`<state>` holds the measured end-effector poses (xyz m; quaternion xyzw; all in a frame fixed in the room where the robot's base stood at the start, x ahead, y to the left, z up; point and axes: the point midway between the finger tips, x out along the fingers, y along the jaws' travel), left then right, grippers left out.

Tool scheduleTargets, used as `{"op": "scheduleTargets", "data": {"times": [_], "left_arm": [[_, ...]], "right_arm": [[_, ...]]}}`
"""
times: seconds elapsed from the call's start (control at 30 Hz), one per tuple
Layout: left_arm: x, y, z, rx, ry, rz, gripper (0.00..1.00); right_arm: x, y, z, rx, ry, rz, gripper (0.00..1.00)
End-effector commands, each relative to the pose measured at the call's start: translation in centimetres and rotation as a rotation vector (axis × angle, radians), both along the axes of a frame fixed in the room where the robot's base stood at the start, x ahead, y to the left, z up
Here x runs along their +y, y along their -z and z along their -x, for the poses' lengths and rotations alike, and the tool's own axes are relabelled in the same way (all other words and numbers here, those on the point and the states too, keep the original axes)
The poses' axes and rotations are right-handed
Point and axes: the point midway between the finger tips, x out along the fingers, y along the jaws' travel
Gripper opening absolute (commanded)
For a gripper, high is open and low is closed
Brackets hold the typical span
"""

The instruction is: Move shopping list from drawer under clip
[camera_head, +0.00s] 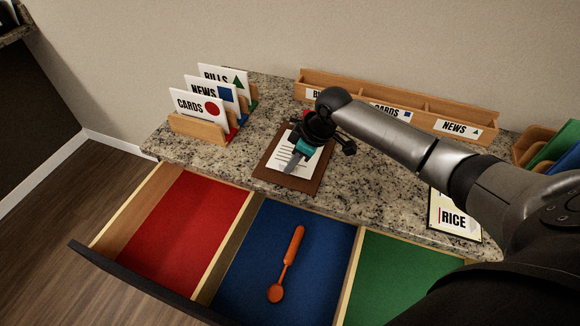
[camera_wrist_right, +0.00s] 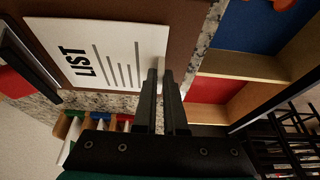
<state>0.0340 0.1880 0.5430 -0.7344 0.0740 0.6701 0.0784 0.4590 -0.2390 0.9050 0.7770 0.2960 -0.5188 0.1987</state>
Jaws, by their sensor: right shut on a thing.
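The shopping list (camera_head: 308,166) is a white sheet with printed lines, lying over a brown board (camera_head: 265,171) on the counter. In the right wrist view the sheet (camera_wrist_right: 112,38) shows the word LIST, and the brown board (camera_wrist_right: 187,25) shows around it. My right gripper (camera_head: 290,169) is over the sheet, its fingers pointing toward the drawer. Its two fingers (camera_wrist_right: 161,72) are close together at the sheet's edge, shut on it. The arm and gripper hide the board's far part, so the clip cannot be made out. My left gripper is out of view.
The open drawer has red (camera_head: 180,232), blue (camera_head: 325,249) and green (camera_head: 398,277) compartments; an orange spoon (camera_head: 289,262) lies in the blue one. A card sorter (camera_head: 200,127) stands back left, a long wooden organizer (camera_head: 470,112) at the back. A RICE card (camera_head: 453,217) lies at right.

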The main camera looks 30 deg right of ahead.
Motion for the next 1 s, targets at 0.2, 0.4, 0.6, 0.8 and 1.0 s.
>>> {"op": "scheduleTargets", "data": {"times": [0.2, 0.4, 0.6, 0.8, 1.0], "left_arm": [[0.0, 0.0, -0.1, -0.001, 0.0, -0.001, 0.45], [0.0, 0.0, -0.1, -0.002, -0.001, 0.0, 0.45], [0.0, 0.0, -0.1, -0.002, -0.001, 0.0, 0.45], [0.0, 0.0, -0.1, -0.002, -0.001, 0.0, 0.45], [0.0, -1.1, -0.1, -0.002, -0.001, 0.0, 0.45]], "right_arm": [[0.0, 0.0, -0.1, -0.001, 0.0, -0.001, 0.0], [0.0, 0.0, 0.0, -0.001, 0.0, -0.001, 0.27], [0.0, 0.0, 0.0, 0.001, 0.0, -0.001, 0.44], [0.0, 0.0, 0.0, 0.001, 0.001, -0.001, 0.44], [0.0, -0.9, 0.0, 0.001, 0.001, -0.001, 0.44]]}}
